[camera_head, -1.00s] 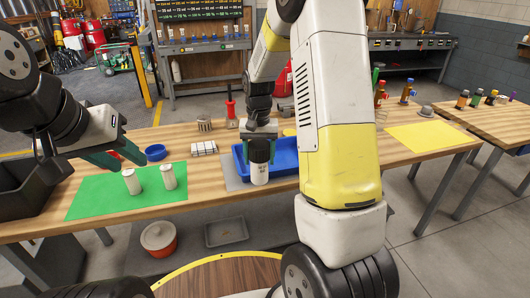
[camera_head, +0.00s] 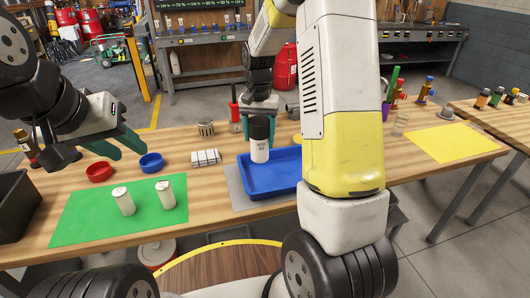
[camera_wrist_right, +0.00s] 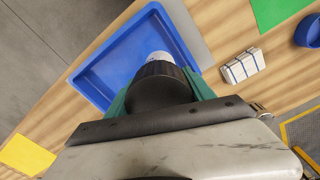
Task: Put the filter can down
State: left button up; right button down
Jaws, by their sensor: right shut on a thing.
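My right gripper (camera_head: 260,118) is shut on a white can with a black top, the filter can (camera_head: 260,148). The can is upright over the left part of the blue tray (camera_head: 287,184); I cannot tell whether it touches the tray floor. In the right wrist view the can (camera_wrist_right: 160,56) shows between the teal fingers, over the blue tray (camera_wrist_right: 95,84). Two other white cans (camera_head: 123,201) (camera_head: 165,194) stand on the green mat (camera_head: 88,222).
A red ring dish (camera_head: 99,171) and a blue one (camera_head: 151,162) are behind the green mat. A white striped block (camera_head: 206,157) lies left of the tray. A yellow mat (camera_head: 438,142) lies bare at the right. A dark bin (camera_head: 15,206) is at the far left.

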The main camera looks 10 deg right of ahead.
aim_at(260, 158)
notch_tip(260, 158, down, 9)
jog(key=shift+f, duration=0.2)
dwell(0.3)
jog(key=shift+c, duration=1.9)
grip_release()
jog(key=shift+f, duration=0.15)
